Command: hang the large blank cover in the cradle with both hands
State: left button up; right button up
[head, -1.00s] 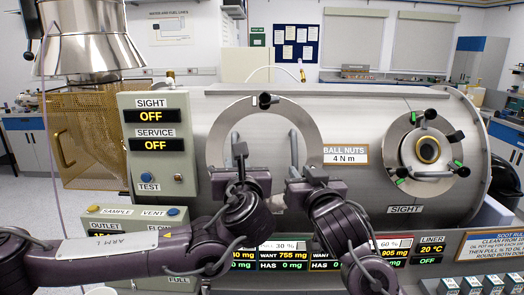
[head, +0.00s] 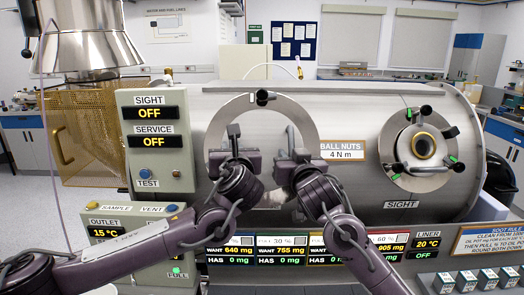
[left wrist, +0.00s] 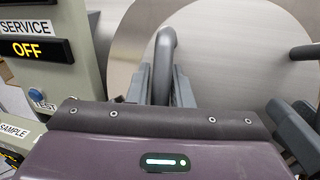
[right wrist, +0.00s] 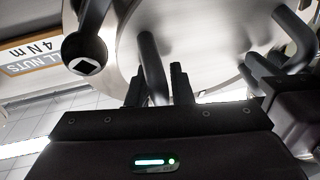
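The large blank cover (head: 262,128) is a round metal disc with a darker grey rim, upright at the front of the chamber. It has two grey bar handles. My left gripper (head: 234,146) is at the left handle; in the left wrist view that handle (left wrist: 164,60) lies closely between its fingers. My right gripper (head: 291,150) is at the right handle; in the right wrist view that handle (right wrist: 150,62) lies between its fingers. Both look shut on the handles. The grippers hide the cover's lower part. I cannot make out the cradle.
A black clamp (head: 263,97) sits at the top of the rim. The sight port (head: 421,146) with black knobs is to the right on the steel chamber (head: 350,105). A control box (head: 157,145) stands close on the left. Display panels (head: 262,250) run below the arms.

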jog(key=shift+s, duration=0.1)
pick_arm(q)
grip_shut()
pick_arm(e)
grip_shut()
jog(key=shift+d, duration=0.1)
dwell(0.9)
pick_arm(q)
jog(key=shift+r, duration=0.1)
